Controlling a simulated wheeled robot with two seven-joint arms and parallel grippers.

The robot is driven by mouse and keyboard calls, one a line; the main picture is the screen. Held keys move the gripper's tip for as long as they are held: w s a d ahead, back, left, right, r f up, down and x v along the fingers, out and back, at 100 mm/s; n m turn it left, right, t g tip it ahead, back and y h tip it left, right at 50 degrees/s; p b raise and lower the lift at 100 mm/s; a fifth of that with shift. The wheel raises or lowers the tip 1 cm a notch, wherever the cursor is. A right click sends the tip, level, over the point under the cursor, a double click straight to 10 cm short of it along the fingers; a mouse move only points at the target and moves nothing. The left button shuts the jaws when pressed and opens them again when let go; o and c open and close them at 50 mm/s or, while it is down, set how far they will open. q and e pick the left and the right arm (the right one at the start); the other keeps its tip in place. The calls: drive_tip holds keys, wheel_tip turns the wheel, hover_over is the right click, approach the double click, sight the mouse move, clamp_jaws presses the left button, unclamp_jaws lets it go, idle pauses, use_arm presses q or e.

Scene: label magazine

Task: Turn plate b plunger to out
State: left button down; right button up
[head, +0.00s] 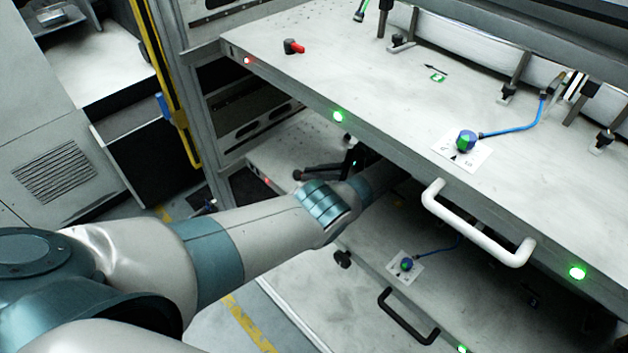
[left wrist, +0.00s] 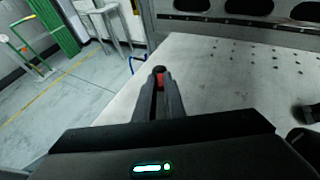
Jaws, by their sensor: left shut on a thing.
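My left arm reaches under the upper plate (head: 330,70) to the lower plate (head: 375,320). My left gripper (head: 305,175) is low over the lower plate's far left part, its dark fingers pointing left. In the left wrist view the fingers (left wrist: 159,90) are shut on a small plunger (left wrist: 159,83) with a red part; a dark round end shows at the fingertips. The fingers hide most of it, so its turn position cannot be told. A similar plunger (head: 293,47), dark with a red handle, stands on the upper plate. No plate letter is readable. My right gripper is not in view.
The upper plate hangs over my forearm and carries a white handle (head: 478,222) and a blue-green dial (head: 466,140). The lower plate has a blue dial (head: 406,264) and a dark handle (head: 408,317). A yellow post (head: 160,80) stands at the left.

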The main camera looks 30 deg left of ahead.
use_arm(q)
drive_tip(key=shift+a, duration=0.15)
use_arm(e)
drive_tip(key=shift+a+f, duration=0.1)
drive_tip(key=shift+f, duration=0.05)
use_arm(q)
drive_tip(key=c, duration=1.8)
unclamp_jaws()
drive_tip(key=shift+c, duration=0.2)
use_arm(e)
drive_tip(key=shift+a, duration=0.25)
